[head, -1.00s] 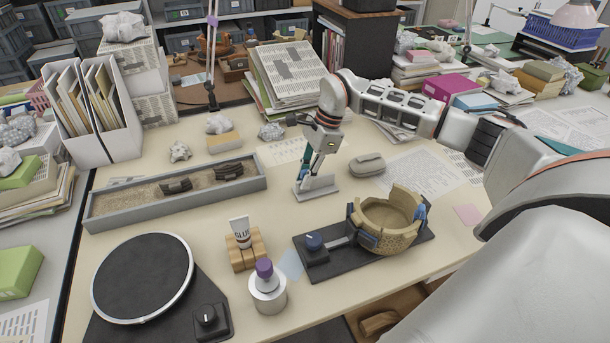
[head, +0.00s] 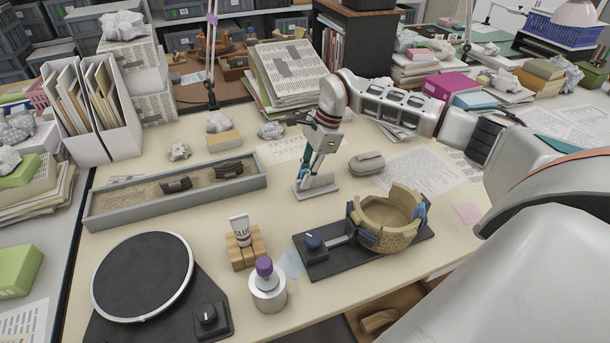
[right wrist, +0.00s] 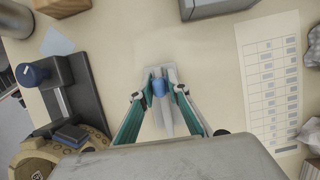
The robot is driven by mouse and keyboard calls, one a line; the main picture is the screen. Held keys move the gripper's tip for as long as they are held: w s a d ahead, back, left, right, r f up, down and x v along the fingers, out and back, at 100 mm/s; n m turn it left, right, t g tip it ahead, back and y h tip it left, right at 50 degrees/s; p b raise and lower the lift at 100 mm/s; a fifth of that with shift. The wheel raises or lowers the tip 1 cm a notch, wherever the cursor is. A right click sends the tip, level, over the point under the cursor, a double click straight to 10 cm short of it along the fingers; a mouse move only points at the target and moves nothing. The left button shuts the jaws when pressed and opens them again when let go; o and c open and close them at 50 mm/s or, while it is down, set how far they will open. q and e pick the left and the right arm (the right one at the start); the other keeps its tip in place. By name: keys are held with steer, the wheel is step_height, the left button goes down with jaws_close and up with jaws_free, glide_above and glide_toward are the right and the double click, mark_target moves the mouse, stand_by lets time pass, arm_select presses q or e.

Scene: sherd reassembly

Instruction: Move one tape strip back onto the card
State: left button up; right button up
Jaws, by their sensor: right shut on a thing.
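My right gripper (head: 314,176) points down at a small pale grey holder with a flat base and an upright ridge (head: 330,187), perhaps the card. In the right wrist view its fingertips (right wrist: 160,88) are closed on a small blue piece (right wrist: 159,87), which looks like a tape strip. The blue piece is directly over the pale grey holder (right wrist: 168,125), and I cannot tell whether they touch. The fingers hide part of the holder. My left gripper is not in view.
A tan, broken-rimmed bowl (head: 392,238) sits in a dark clamp (head: 315,256) at right front. A sand tray (head: 110,212), a turntable (head: 142,277) and a glue tube (head: 240,231) stand to the left.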

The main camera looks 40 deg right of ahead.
steer(key=shift+f, duration=0.1)
stand_by(0.6)
steer(key=o, duration=0.7)
steer(key=shift+o, duration=0.2)
steer(key=w+v, duration=0.1)
steer(key=v, duration=1.1)
steer(key=shift+s, duration=0.45)
steer(key=shift+d+f, duration=0.1)
